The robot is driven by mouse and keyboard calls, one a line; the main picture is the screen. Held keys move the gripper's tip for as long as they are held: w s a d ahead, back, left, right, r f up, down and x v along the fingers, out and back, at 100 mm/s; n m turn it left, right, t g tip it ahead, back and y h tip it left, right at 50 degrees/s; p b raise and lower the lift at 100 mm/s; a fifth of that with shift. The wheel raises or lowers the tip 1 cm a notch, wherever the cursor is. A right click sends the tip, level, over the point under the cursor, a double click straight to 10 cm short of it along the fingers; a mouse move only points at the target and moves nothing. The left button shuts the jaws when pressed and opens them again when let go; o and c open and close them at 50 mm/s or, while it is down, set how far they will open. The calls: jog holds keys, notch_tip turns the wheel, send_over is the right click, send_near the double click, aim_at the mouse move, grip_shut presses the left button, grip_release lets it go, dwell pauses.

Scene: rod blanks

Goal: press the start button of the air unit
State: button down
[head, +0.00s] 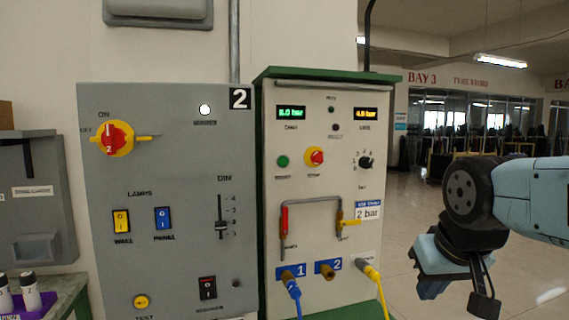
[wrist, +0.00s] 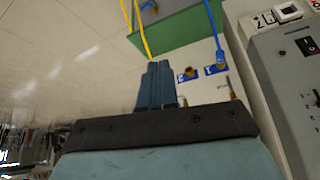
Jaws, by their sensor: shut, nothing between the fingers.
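The air unit (head: 345,115) is a pale cabinet with a green top and two lit "bar" displays. Its green button (head: 282,161) sits at the left of the panel, with a small label below. Beside it is a red knob on a yellow collar (head: 315,156), labelled like a stop. My gripper (head: 433,288) hangs to the right of the unit, apart from it, pointing down. In the wrist view its shut, empty fingers (wrist: 157,85) show before the lower part of the unit, upside down. The green button is not seen there.
A grey panel (head: 165,255) with switches and a red rotary knob stands left of the unit. A bent grey handle pipe (head: 310,201) crosses the unit's front. Blue (head: 294,295) and yellow (head: 378,285) hoses hang from its outlets. Open floor lies to the right.

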aim_at(286, 160)
jog(key=w+a+r+m+t, duration=0.1)
jog(key=w+a+r, duration=0.4)
jog(key=w, duration=0.4)
jog(key=w+a+r+m+t+y, duration=0.1)
jog(key=w+a+r+m, duration=0.1)
jog(key=w+a+r, duration=0.3)
jog(key=w+a+r+m+t, duration=0.1)
jog(key=w+a+r, duration=0.3)
jog(key=w+a, duration=0.6)
jog(key=w+m, duration=0.1)
jog(key=w, duration=0.3)
jog(key=shift+w+r+y, duration=0.15)
jog(key=shift+r+y, duration=0.15)
jog(key=shift+r, duration=0.1)
jog(key=w+a, duration=0.2)
jog(key=w, duration=0.6)
jog(key=shift+w+a, duration=0.2)
jog(key=shift+w, duration=0.2)
jog(key=shift+w+a, duration=0.1)
jog(key=shift+w, duration=0.05)
dwell(0.4)
jog(key=shift+w+a, duration=0.1)
jog(key=shift+w, duration=0.25)
dwell(0.7)
jog(key=shift+s, duration=0.2)
jog(key=shift+s+d, duration=0.2)
jog(key=shift+s, duration=0.35)
